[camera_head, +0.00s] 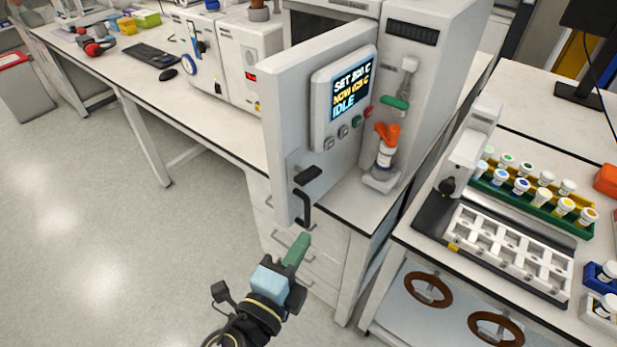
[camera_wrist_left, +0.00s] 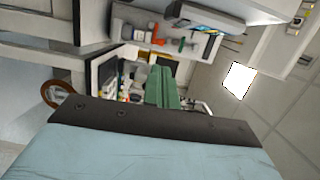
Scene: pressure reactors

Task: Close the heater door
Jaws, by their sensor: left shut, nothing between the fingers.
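The heater door (camera_head: 282,145) is a white panel standing open, swung out from the heater (camera_head: 430,60). A dark handle (camera_head: 303,207) is near its free lower edge. A display box (camera_head: 343,95) on the door reads IDLE. My left gripper (camera_head: 302,238) has green fingers, pressed together with nothing between them. Its tips are just below the handle in the head view; I cannot tell whether they touch it. The shut fingers also show in the left wrist view (camera_wrist_left: 162,88). My right gripper is not in view.
An orange-topped bottle (camera_head: 385,150) stands on a small device right of the door. A side bench holds a white rack (camera_head: 510,250) and several vials. White instruments (camera_head: 240,50) stand on the bench behind the door. The floor (camera_head: 100,230) at left is clear.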

